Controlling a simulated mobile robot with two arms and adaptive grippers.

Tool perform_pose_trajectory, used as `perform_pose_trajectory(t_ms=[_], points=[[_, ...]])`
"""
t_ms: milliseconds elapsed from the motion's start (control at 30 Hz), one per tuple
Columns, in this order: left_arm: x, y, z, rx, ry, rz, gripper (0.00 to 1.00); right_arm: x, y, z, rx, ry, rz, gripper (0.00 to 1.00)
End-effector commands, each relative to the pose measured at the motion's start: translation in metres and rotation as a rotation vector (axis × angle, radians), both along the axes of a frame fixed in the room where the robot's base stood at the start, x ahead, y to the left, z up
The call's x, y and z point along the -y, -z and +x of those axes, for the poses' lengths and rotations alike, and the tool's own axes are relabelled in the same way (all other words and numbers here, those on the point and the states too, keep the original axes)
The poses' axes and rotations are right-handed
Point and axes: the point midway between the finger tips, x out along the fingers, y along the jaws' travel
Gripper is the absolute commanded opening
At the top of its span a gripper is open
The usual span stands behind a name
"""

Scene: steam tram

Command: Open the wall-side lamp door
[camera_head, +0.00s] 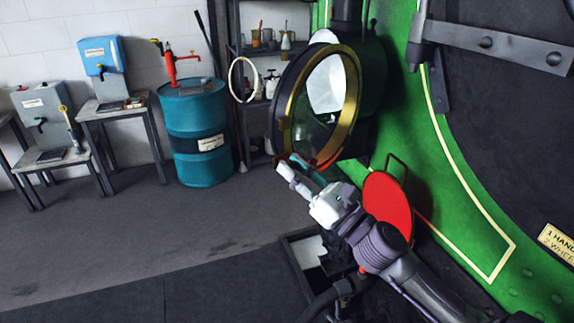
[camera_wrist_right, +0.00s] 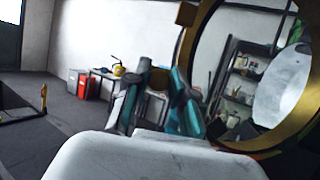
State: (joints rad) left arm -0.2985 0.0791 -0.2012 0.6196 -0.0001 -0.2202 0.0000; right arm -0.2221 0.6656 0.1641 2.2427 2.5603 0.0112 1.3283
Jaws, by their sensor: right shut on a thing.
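The lamp door (camera_head: 352,72) is a round brass-rimmed ring with glass, at the upper middle of the head view. Its rim (camera_wrist_right: 207,28) fills the right of the right wrist view. The door stands at an angle in front of the green lamp housing, and the pale reflector (camera_head: 325,84) shows through it. My right gripper (camera_head: 291,165) is at the door's lower edge, shut on a small part there. In the wrist view its fingers (camera_wrist_right: 160,100) close around a small brownish piece beside the rim. The exact contact is partly hidden. My left gripper is not in view.
A red disc (camera_head: 385,203) stands close beside my right arm, against the green engine front (camera_head: 455,175). A teal drum (camera_head: 193,118), a shelf rack and small benches line the wall. The floor (camera_head: 120,235) at left is open.

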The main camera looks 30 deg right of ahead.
Motion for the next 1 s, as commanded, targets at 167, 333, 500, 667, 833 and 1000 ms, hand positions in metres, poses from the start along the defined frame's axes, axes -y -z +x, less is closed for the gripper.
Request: perform_pose_trajectory(t_ms=[167, 333, 500, 667, 833, 1000], points=[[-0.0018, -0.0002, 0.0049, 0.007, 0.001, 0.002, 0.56, 0.0051, -0.0002, -0.0050, 0.000, -0.036, 0.000, 0.00], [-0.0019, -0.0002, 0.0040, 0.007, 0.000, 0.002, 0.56, 0.0065, -0.0005, -0.0065, 0.001, -0.047, 0.000, 0.00], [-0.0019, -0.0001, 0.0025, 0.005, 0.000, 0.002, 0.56, 0.0066, -0.0004, -0.0064, 0.001, -0.047, 0.000, 0.00], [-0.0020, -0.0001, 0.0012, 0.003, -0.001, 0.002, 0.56, 0.0067, -0.0003, -0.0064, 0.001, -0.045, 0.000, 0.27], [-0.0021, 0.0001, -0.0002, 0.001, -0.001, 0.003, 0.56, 0.0067, -0.0002, -0.0063, 0.001, -0.045, 0.000, 0.48], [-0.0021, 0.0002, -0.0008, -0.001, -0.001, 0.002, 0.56, 0.0065, 0.0000, -0.0062, 0.000, -0.045, 0.000, 0.48]])
